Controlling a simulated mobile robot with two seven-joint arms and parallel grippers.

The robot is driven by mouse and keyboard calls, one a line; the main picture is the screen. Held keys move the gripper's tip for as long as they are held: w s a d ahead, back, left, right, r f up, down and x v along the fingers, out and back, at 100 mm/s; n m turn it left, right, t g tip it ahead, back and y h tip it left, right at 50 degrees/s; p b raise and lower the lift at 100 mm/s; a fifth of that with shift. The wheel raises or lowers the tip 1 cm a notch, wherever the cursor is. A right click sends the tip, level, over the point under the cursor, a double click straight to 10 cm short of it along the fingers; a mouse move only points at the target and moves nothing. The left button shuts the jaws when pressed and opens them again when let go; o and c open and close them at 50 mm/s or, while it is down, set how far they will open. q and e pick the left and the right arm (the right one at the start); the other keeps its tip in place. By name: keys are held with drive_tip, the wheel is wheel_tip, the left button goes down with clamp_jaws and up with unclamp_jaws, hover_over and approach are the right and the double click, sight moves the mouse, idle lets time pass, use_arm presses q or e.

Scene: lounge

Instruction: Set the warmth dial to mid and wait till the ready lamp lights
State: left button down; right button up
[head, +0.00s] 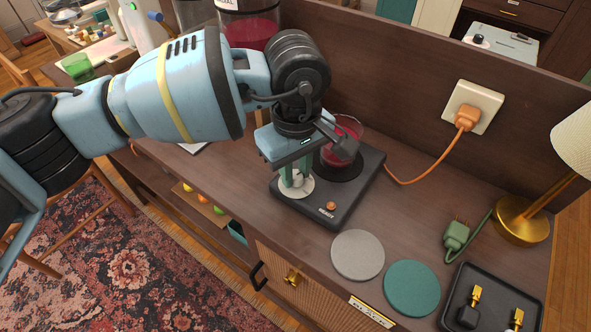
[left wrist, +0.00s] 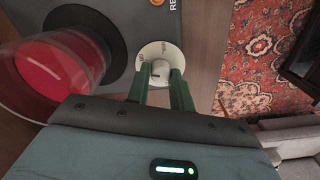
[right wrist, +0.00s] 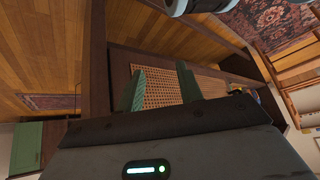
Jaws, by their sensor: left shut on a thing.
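The black warmer (head: 361,184) sits on the sideboard, plugged in by an orange cord. Its white warmth dial (head: 305,188) is near the left corner and shows in the left wrist view (left wrist: 150,52). My left gripper (head: 296,181) points down with its green fingers shut on the dial's knob (left wrist: 161,68). The fingers hide part of the dial, and I cannot read its setting. The ready lamp (head: 331,206) is a small orange spot; I cannot tell whether it is lit. A glass of red liquid (head: 342,148) stands on the hot plate. My right gripper (right wrist: 162,85) is open and empty.
A grey disc (head: 358,255) and a teal disc (head: 412,288) lie in front of the warmer. A black tray (head: 490,290), green plug (head: 456,234) and brass lamp (head: 522,221) are at the right. The orange plug (head: 467,117) is in the wall socket.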

sight(296, 175)
use_arm(q)
drive_tip(key=shift+m+b, duration=0.7)
drive_tip(key=shift+m, duration=1)
drive_tip(key=shift+r, duration=0.1)
drive_tip(key=c, duration=1.2)
unclamp_jaws()
drive_tip(key=shift+c, duration=0.2)
drive_tip(key=shift+r, duration=3.85)
